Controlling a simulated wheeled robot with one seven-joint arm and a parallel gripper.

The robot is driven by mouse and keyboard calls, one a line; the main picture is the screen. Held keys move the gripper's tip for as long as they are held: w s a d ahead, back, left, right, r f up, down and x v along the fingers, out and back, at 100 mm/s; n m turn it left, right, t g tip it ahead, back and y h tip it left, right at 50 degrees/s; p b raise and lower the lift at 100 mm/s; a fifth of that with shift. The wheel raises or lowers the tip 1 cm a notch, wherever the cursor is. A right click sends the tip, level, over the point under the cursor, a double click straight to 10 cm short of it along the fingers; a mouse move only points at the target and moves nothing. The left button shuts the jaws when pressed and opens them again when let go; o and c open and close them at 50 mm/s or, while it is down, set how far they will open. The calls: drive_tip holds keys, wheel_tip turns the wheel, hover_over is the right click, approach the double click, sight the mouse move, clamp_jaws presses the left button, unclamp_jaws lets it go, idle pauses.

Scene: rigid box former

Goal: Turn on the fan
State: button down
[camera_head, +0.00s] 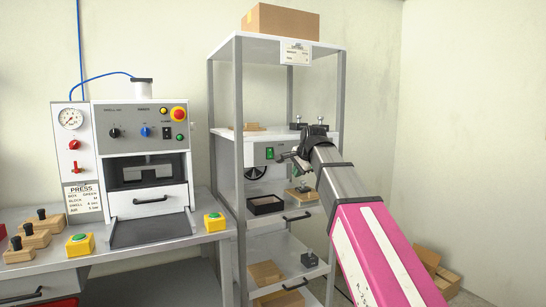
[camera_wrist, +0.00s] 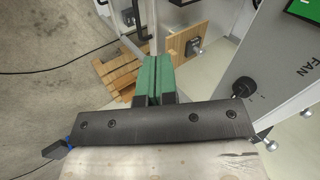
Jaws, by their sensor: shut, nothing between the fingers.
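The fan's grey panel stands in the rack; in the wrist view the panel (camera_wrist: 290,60) carries the printed word FAN, a black knob (camera_wrist: 243,87) and part of a green piece (camera_wrist: 304,8). In the head view a green switch (camera_head: 270,153) shows on the panel above a dark round opening (camera_head: 257,172). My gripper (camera_head: 283,158) is just in front of the panel, to the right of the green switch, and hides part of it. In the wrist view its green fingertips (camera_wrist: 152,60) are together and empty, left of the knob and apart from it.
The rack (camera_head: 239,110) has upright posts close to my arm. A black tray (camera_head: 265,205) and wooden blocks with knobs (camera_head: 301,195) sit below my gripper. A press (camera_head: 145,140) stands on the bench at left. The right-hand wall side is mostly clear, with boxes (camera_head: 440,275) low down.

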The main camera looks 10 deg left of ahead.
sight(270, 153)
drive_tip(key=s+a+r+m+t+y, duration=0.1)
drive_tip(key=a+r, duration=0.3)
drive_tip(key=r, duration=0.8)
drive_tip(key=shift+s+a+r+m, duration=0.15)
drive_tip(key=shift+s+r+m, duration=0.15)
drive_tip(key=shift+s, duration=0.3)
drive_tip(key=shift+f, duration=0.1)
drive_tip(key=shift+w+a+r+x, duration=0.2)
drive_tip(key=shift+w+r+x, duration=0.1)
drive_tip(key=shift+x, duration=1.85)
drive_tip(key=shift+w+a+r+x, duration=0.2)
drive_tip(key=shift+a+r+x, duration=0.1)
drive_tip(key=shift+x, duration=1.9)
drive_tip(key=shift+w+a+r+x, duration=0.15)
drive_tip(key=shift+w+r+x, duration=0.2)
drive_tip(key=shift+x, duration=1.8)
